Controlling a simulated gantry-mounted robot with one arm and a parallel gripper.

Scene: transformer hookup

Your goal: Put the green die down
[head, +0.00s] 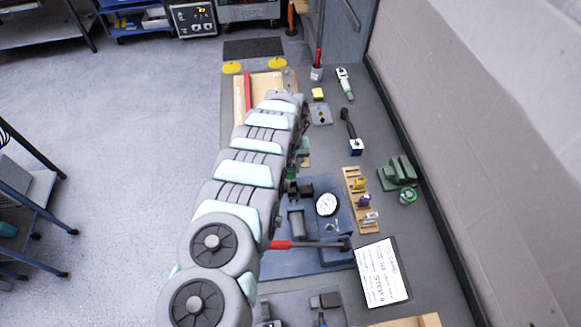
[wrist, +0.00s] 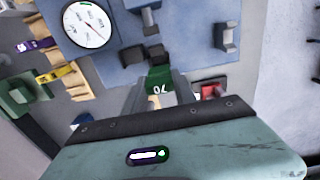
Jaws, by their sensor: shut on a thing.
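The green die (wrist: 159,77), marked with white "70", is between the fingers of my gripper (wrist: 158,92) in the wrist view. My gripper is shut on it. The die is over or close to the blue plate (wrist: 190,62); I cannot tell whether it touches anything below. In the head view my arm covers the gripper and die. A wooden rack (head: 351,186) holds yellow, purple and pale pieces; part of this rack (wrist: 43,57) shows at the left of the wrist view.
A round dial gauge (head: 327,205) and dark metal blocks (head: 300,190) are on the blue plate. A green stepped block (head: 398,172) and a white sheet (head: 383,272) are at the right. The wall borders the bench's right.

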